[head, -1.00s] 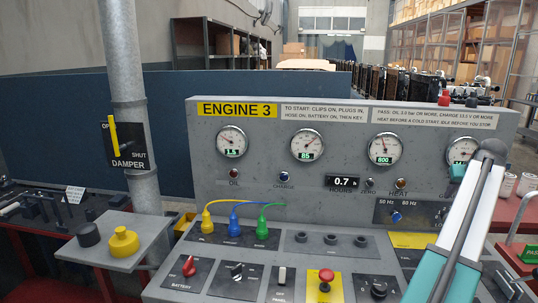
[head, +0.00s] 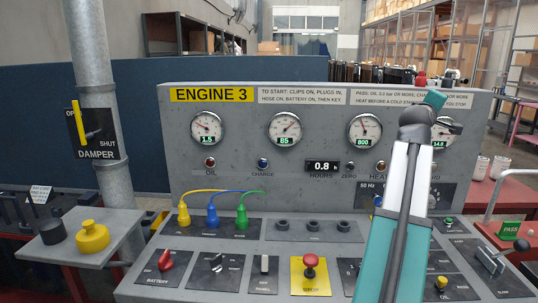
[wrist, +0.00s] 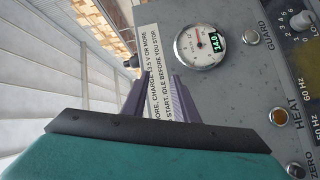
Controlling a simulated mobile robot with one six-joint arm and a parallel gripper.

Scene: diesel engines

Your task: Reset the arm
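My arm, teal and white with a dark wrist joint, stands upright in front of the right part of the ENGINE 3 panel (head: 300,185) in the head view. My gripper (wrist: 158,98) shows in the wrist view as two purple-grey fingers set apart, with the white PASS label (wrist: 152,60) visible behind the gap. I see nothing held between them. In the head view the fingers are hard to make out, being behind or beyond the dark wrist. The arm covers part of the right gauges and of the lower controls.
Yellow, blue and green plugs (head: 212,217) sit in the left sockets. A red stop button (head: 310,263) and several switches line the lower console. The damper lever (head: 81,124) is on a pipe at left. A shelf with black and yellow caps (head: 92,236) juts out at left.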

